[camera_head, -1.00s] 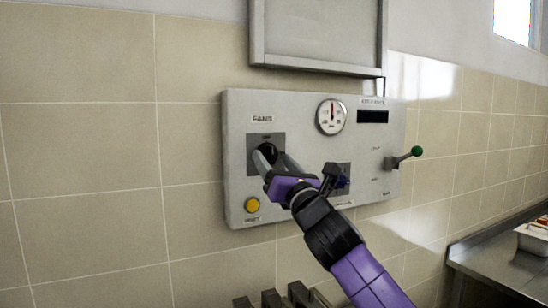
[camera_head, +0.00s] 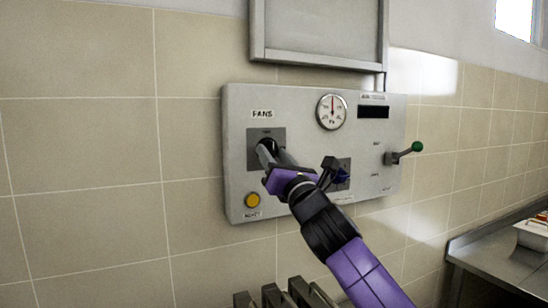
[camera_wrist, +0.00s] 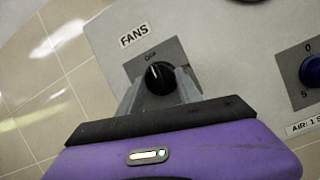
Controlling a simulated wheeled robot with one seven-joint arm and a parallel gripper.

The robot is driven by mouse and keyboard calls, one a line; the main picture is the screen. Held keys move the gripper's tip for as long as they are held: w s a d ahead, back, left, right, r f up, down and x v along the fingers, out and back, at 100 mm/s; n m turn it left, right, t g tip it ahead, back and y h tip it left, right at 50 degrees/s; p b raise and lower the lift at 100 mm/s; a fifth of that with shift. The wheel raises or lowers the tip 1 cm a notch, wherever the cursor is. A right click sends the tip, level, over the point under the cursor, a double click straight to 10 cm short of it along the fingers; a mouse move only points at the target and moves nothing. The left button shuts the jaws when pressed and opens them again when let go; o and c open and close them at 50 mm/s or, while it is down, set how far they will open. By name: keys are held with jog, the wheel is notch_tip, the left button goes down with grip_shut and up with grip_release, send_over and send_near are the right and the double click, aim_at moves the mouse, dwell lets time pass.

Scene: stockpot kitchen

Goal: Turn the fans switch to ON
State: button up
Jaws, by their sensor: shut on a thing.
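The fans switch is a round black knob (camera_wrist: 160,78) on a dark square plate under a "FANS" label (camera_wrist: 135,35). A pale mark on the knob points up toward small lettering on the plate, too blurred to read surely. My gripper (camera_wrist: 161,84) has one grey finger on each side of the knob and is shut on it. In the head view my purple gripper (camera_head: 269,152) reaches the plate from the lower right, and its fingers largely hide the knob.
The grey control panel (camera_head: 235,190) also has a dial gauge (camera_head: 331,112), a dark display (camera_head: 373,113), a yellow button (camera_head: 252,200), a blue knob (camera_wrist: 314,70) and a green-tipped lever (camera_head: 416,147). A metal counter (camera_head: 490,262) stands at right. Grey upright bars are below the panel.

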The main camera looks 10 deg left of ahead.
jog(key=m+h+p, duration=0.1)
jog(key=m+h, duration=0.1)
jog(key=m, duration=0.5)
jog(key=m+h+p, duration=0.1)
jog(key=m+h, duration=0.2)
jog(key=m, duration=0.4)
jog(key=a+r+m+g+h+p, duration=0.1)
jog(key=m+h, duration=0.2)
jog(key=m, duration=0.4)
jog(key=shift+s+m, duration=0.25)
jog(key=shift+m, duration=0.05)
jog(key=shift+d+f+p, duration=0.1)
jog(key=shift+p, duration=0.2)
jog(key=o, duration=1.4)
jog(key=shift+c, duration=0.2)
